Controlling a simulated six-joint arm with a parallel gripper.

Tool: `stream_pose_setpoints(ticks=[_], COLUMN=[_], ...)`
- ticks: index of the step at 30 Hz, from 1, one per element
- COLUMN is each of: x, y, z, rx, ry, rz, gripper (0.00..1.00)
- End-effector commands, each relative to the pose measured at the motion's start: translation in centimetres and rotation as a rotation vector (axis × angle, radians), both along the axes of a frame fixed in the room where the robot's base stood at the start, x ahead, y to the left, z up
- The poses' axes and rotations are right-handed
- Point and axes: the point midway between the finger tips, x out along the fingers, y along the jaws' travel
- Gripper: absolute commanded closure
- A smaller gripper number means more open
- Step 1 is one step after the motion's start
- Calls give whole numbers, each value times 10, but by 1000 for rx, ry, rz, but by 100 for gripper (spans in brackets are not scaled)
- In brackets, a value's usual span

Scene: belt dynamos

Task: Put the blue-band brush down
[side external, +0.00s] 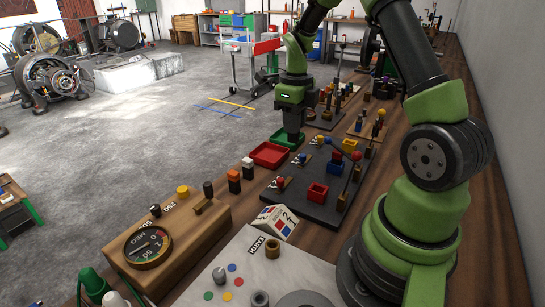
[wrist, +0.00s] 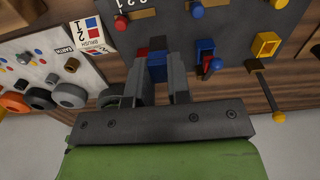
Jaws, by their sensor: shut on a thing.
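In the wrist view my gripper (wrist: 157,80) is shut on a dark block with a blue band, the blue-band brush (wrist: 157,60). The side view does not show the brush; the jaws hide it. Whether its underside touches anything cannot be told. The tray is not recognisable in the wrist view.
A red tray (side external: 269,155) lies nearer the camera. A dark board (side external: 318,205) carries a red box (side external: 317,192), a blue box (side external: 335,167), a yellow box (side external: 349,145) and levers. Upright blocks (side external: 234,181), a meter box (side external: 190,225) and a brush card (side external: 276,220) stand nearer.

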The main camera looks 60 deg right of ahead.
Motion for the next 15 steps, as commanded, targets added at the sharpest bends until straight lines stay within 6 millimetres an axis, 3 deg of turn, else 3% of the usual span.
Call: stream_pose_setpoints(ticks=[6,15], x=[49,92], y=[-17,-26], z=[-5,-11], rx=[-1,1], ry=[-1,-7], rz=[1,-8], gripper=[100,100])
